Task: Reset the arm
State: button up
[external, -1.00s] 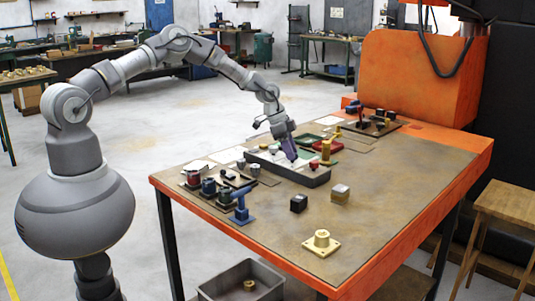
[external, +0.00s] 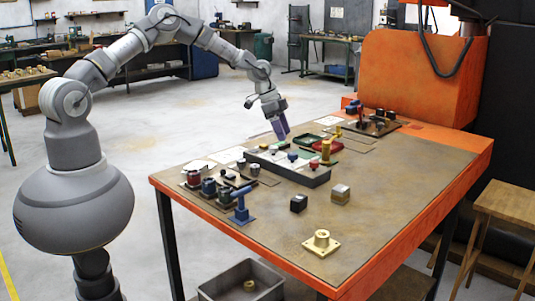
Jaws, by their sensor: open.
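My gripper (external: 280,133) hangs at the end of my arm, raised above the far left part of the workbench (external: 400,200). Its purple-grey fingers point down and hold nothing that I can see. The gap between the fingers is small in this view. Below and in front of it is a grey tray (external: 312,180) with small knobbed parts in it. The gripper is apart from the tray.
A green tray (external: 306,141), a red tray (external: 326,146) and a brass cylinder (external: 326,151) are near the gripper. A blue clamp (external: 241,207), a dark block (external: 298,203) and a brass flange (external: 321,242) stand nearer. The bench's right side is clear. An orange machine (external: 420,80) stands behind.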

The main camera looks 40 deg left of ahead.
jog(key=shift+r, duration=0.1)
dwell(0.3)
jog(key=s+a+r+n+t+y+b, duration=0.25)
jog(key=a+r+t, duration=0.2)
jog(key=r, duration=1.35)
jog(key=s+a+r+n+t+y+b, duration=0.1)
jog(key=a+r+n+t+b, duration=0.4)
jog(key=r, duration=1.2)
jog(key=s+a+r+n+t+b, duration=0.15)
jog(key=s+a+r, duration=0.25)
jog(key=s+r, duration=0.55)
jog(key=s+a+r+n+t+b, duration=0.1)
jog(key=s+a+r+n+t, duration=0.15)
jog(key=s+a+r, duration=0.45)
notch_tip(320, 180, down, 8)
jog(key=s+d+b, duration=0.1)
jog(key=d+b, duration=0.1)
jog(key=b, duration=0.9)
jog(key=shift+d, duration=0.15)
jog(key=shift+n+g+y, duration=0.25)
jog(key=shift+c, duration=0.2)
